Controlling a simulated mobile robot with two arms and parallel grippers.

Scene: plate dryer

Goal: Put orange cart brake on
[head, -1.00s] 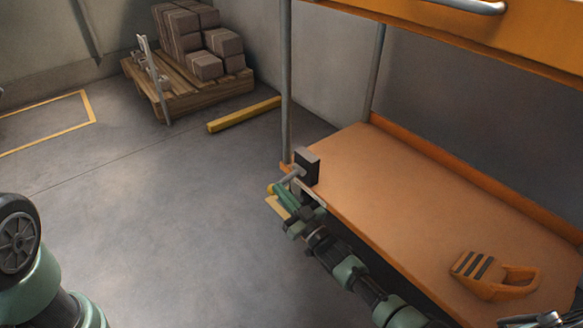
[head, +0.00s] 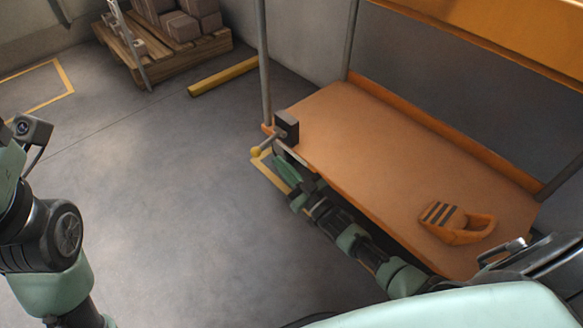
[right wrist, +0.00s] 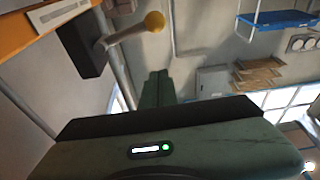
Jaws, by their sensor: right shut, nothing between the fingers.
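The orange cart (head: 380,135) stands at the right in the head view. Its brake is a dark box (head: 287,125) at the near left corner, with a short grey lever ending in a yellow knob (head: 257,152). The lever points down-left in the head view. In the right wrist view the dark box (right wrist: 75,42) and the yellow knob (right wrist: 154,21) show above the fingers. My right gripper (head: 284,163) is shut and empty, just below the lever; its green fingers also show in the right wrist view (right wrist: 157,88). My left gripper is out of view; only its arm shows.
An orange handled tool-like object (head: 455,222) lies on the cart deck. A grey post (head: 264,70) rises beside the brake. A pallet with boxes (head: 165,60) and a yellow floor bar (head: 223,76) are behind. The floor left of the cart is clear.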

